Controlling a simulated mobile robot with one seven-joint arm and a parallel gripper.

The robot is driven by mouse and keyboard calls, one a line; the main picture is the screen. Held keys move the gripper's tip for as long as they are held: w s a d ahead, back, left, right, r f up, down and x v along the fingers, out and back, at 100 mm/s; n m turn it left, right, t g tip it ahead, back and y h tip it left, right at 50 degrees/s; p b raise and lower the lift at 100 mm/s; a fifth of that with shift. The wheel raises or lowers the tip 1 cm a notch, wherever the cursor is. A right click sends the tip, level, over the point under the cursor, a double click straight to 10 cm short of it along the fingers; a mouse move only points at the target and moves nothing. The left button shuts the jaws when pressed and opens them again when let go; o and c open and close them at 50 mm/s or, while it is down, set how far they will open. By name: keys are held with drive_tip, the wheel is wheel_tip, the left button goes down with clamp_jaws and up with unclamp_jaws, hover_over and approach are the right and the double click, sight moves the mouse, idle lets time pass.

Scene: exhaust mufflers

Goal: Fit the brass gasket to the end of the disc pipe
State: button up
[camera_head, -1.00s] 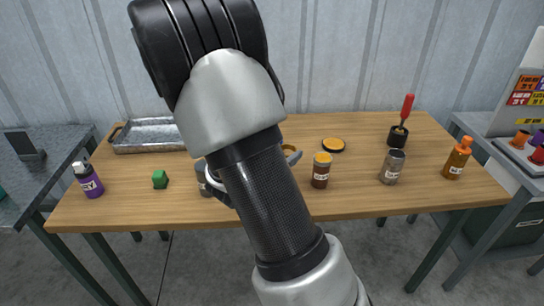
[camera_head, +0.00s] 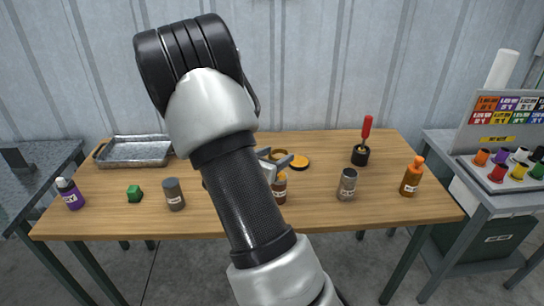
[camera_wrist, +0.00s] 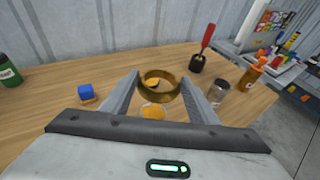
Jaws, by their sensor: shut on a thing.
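My gripper (camera_wrist: 160,98) is shut on the brass gasket (camera_wrist: 158,92), a plain ring held between the two fingers above the table. I cannot make out a disc pipe in either view.
A metal tray (camera_head: 140,138) lies at the table's back left. A clear grey jar (camera_head: 347,185), orange bottle (camera_head: 411,178) and red-handled brush in a black cup (camera_head: 361,154) stand right.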

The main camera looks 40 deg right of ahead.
drive_tip(key=shift+f+b, duration=1.9)
drive_tip(key=shift+f, duration=1.05)
drive_tip(key=shift+b, duration=0.35)
drive_tip(key=shift+f+b, duration=0.85)
drive_tip(key=shift+f, duration=0.05)
drive_tip(key=o, duration=1.1)
